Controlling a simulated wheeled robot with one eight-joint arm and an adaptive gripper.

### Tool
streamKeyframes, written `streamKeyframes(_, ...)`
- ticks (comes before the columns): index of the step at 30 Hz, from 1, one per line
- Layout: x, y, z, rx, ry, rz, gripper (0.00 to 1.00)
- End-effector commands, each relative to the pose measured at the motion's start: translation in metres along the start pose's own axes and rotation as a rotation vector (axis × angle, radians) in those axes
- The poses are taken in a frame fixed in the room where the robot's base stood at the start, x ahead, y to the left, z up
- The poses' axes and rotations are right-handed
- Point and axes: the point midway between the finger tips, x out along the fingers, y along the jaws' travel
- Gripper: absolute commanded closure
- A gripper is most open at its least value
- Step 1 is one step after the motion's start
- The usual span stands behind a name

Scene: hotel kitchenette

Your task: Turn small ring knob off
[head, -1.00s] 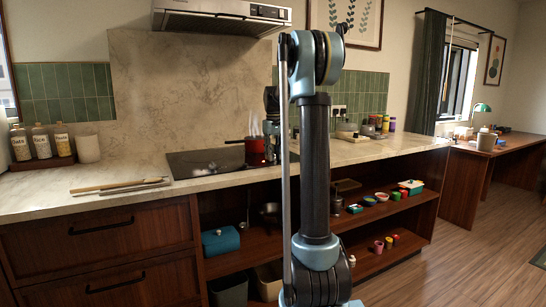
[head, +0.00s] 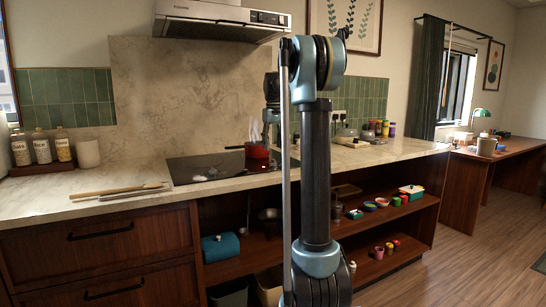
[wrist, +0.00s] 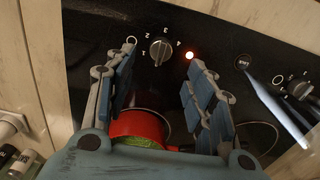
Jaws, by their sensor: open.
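A dark round knob (wrist: 160,50) with the numbers 1 to 4 around it sits on the black hob panel in the wrist view. I cannot tell from labels which one is the small ring's. My gripper (wrist: 165,56) is open, its two blue-padded fingers on either side of the first knob; contact is unclear. A red pot (wrist: 138,127) with green contents shows between the fingers. In the head view my arm hides the gripper's tips.
The black hob (head: 205,167) lies in the pale counter, with the red pot (head: 257,155) steaming on it. A wooden board or stick (head: 120,189) lies left of it. A pale blue pointed shape (wrist: 270,98) crosses the panel right of the fingers.

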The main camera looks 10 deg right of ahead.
Motion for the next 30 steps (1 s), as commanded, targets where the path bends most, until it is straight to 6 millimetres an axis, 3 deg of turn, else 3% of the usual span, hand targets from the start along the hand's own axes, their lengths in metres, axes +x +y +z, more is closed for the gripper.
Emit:
streamKeyframes(3, -0.02, 0.0, 0.0, 0.0, 0.0, 0.0, 0.51)
streamKeyframes(10, -0.042, 0.0, -0.001, 0.0, 0.0, 0.0, 0.51)
streamKeyframes(23, -0.046, 0.0, 0.0, 0.0, 0.0, 0.0, 0.51)
streamKeyframes(26, -0.045, -0.003, 0.007, 0.004, 0.002, 0.001, 0.51)
streamKeyframes(30, -0.041, -0.012, 0.033, 0.022, 0.012, 0.004, 0.51)
